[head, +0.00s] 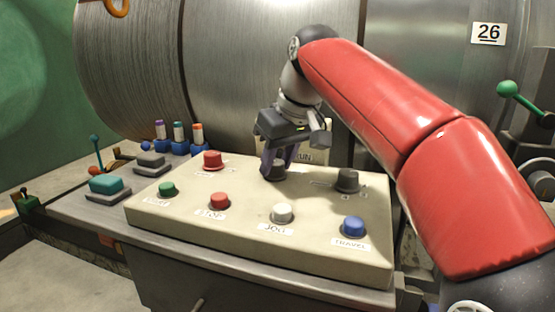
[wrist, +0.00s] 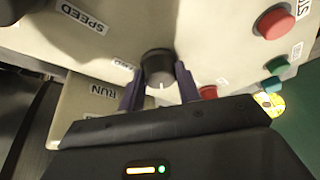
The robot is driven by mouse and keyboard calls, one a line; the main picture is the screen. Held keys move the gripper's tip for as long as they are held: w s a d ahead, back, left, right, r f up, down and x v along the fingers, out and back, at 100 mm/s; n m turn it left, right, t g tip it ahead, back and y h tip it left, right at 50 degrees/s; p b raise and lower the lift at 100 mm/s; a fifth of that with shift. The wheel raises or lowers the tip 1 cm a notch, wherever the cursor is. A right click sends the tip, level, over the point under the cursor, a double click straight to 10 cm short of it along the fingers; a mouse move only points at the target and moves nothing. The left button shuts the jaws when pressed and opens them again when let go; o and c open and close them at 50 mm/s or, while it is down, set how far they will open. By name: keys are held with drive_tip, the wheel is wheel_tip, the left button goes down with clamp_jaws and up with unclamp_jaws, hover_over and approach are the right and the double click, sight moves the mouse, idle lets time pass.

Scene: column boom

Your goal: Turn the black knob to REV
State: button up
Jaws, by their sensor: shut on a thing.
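The black knob (head: 278,171) stands at the back middle of the cream control panel (head: 240,240). My gripper (head: 277,164) reaches down from above, and its purple fingers are shut on the knob. In the wrist view the round knob (wrist: 158,64) sits between the two fingertips (wrist: 159,78), one on each side. A short white mark shows on the knob's edge, pointing toward the gripper body. I cannot read a REV label; a RUN label (wrist: 103,90) shows on a plate behind the panel.
A second dark knob (head: 347,180) is to the right. A red button (head: 212,160) is to the left. Green (head: 167,188), red (head: 219,201), white (head: 282,212) and blue (head: 353,226) buttons line the front. A large metal drum (head: 230,70) rises behind the panel.

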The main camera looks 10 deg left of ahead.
drive_tip(key=o, duration=1)
drive_tip(key=shift+c, duration=0.2)
drive_tip(key=v, duration=0.7)
drive_tip(key=shift+r, duration=0.4)
drive_tip(key=shift+s+d, duration=0.1)
